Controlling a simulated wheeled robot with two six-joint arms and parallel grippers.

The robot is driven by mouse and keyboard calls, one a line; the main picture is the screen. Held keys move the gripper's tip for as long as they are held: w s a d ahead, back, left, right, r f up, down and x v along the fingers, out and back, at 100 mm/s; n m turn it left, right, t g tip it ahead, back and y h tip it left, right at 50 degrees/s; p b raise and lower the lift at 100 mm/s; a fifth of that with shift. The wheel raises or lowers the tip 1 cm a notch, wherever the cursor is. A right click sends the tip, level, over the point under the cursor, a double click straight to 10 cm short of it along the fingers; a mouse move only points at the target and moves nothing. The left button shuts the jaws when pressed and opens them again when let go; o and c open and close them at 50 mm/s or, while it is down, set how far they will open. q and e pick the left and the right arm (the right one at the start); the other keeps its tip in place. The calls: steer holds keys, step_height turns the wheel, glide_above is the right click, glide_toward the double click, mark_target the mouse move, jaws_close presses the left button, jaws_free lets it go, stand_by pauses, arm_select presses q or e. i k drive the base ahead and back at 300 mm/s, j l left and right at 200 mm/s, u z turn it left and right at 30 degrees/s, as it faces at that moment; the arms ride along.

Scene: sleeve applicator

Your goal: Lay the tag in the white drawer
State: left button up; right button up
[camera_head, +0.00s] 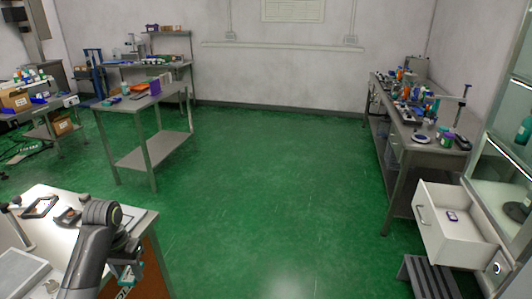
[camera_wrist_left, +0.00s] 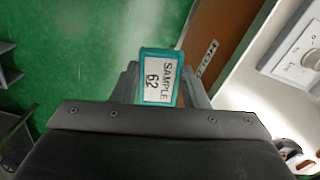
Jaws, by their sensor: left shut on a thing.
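The tag (camera_wrist_left: 158,78) is a small teal-edged card with a white face reading "SAMPLE 62". My left gripper (camera_wrist_left: 160,88) is shut on it, with a dark finger on each side. In the head view my left gripper (camera_head: 126,262) is at the lower left, beside the right end of the near table, and a bit of the teal tag (camera_head: 133,275) shows there. The white drawer (camera_head: 452,250) stands pulled open at the lower right, far from the gripper. A small purple and white item (camera_head: 452,216) lies inside it. My right gripper is not in view.
The near table (camera_head: 142,222) holds several small items. A long bench (camera_head: 440,152) crowded with bottles stands above and left of the drawer. A dark slatted step stool (camera_head: 428,278) is below the drawer. The green floor (camera_head: 270,200) between is clear.

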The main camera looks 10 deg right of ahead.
mark_target(454, 234)
steer(key=i+l+z, duration=0.1)
steer(key=z, duration=2.95)
steer(key=i+j, duration=0.1)
steer(key=j, duration=0.25)
steer(key=i+j, duration=0.15)
steer(key=j, duration=0.2)
steer(key=i+j, duration=0.1)
steer(key=j, duration=0.3)
steer(key=i+j+z, duration=0.1)
steer(key=j, duration=0.25)
steer(key=i+j, duration=0.15)
steer(key=j, duration=0.2)
